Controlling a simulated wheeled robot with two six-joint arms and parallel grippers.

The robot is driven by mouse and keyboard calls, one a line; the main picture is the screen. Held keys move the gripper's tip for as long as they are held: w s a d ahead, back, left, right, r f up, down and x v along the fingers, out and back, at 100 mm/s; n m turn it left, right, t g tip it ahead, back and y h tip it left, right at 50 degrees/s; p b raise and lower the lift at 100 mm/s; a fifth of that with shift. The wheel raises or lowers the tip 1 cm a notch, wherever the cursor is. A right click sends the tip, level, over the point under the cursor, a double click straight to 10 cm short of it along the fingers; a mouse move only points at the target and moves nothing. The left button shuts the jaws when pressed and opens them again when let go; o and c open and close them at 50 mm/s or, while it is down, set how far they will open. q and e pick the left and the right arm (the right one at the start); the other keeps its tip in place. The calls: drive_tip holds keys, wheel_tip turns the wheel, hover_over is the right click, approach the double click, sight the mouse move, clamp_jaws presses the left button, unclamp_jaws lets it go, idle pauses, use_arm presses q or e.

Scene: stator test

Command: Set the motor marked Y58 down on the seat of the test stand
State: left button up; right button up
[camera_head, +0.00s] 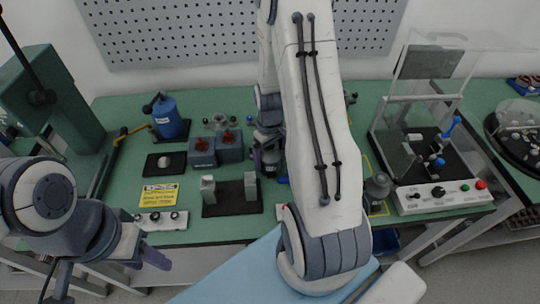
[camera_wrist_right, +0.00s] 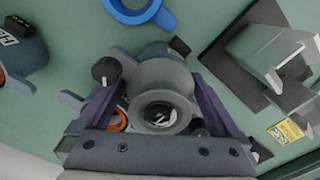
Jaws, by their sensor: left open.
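A dark grey motor (camera_wrist_right: 162,82) with a round, hollow end sits between the fingers of my right gripper (camera_wrist_right: 158,108) in the right wrist view. I cannot tell whether the fingers press on it, and no Y58 mark is readable. In the head view my right arm partly hides this motor (camera_head: 271,157). The test stand (camera_head: 445,196) is at the right, with a clear cover raised, blue-handled clamps over a dark bed, and a button panel in front. Its seat is hard to make out. My left gripper (camera_head: 150,258) is open and empty at the lower left, off the table's front edge.
Another grey motor (camera_head: 377,190) stands left of the test stand. Two grey posts on a black base (camera_head: 232,207) stand centre left. A round dark tray (camera_head: 497,125) is far right.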

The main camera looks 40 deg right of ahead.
wheel_tip(320, 180, up, 12)
drive_tip(key=shift+r, duration=0.2)
idle(0.4)
